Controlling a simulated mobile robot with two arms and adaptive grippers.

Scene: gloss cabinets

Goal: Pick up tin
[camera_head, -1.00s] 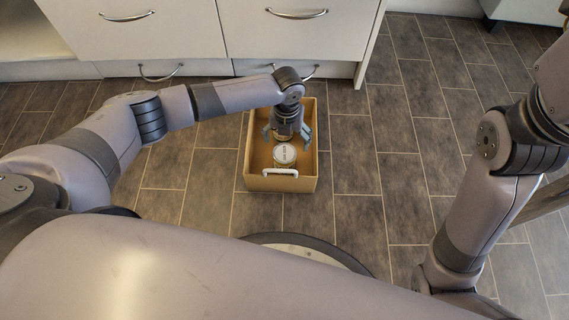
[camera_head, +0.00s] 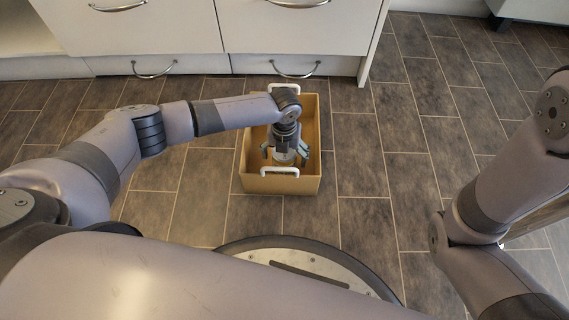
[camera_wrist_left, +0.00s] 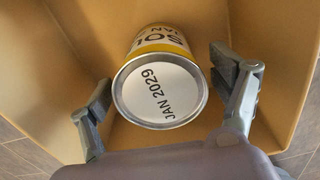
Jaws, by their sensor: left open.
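The tin (camera_wrist_left: 158,90) stands in a tan box; its white lid reads "JAN 2029" and its side has a yellow and white label. In the head view only a small part of the tin (camera_head: 284,158) shows below my gripper. My left gripper (camera_head: 284,156) is over the tin inside the box, open, with one finger on each side of it. In the left wrist view the fingers (camera_wrist_left: 168,100) stand apart from the tin, with gaps on both sides. My right gripper is not in view; only my right arm shows.
The tan box (camera_head: 283,185) with white handles (camera_head: 279,170) stands on the dark tiled floor (camera_head: 370,200). White cabinets with drawers (camera_head: 295,35) stand behind it. The floor to the right of the box is clear.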

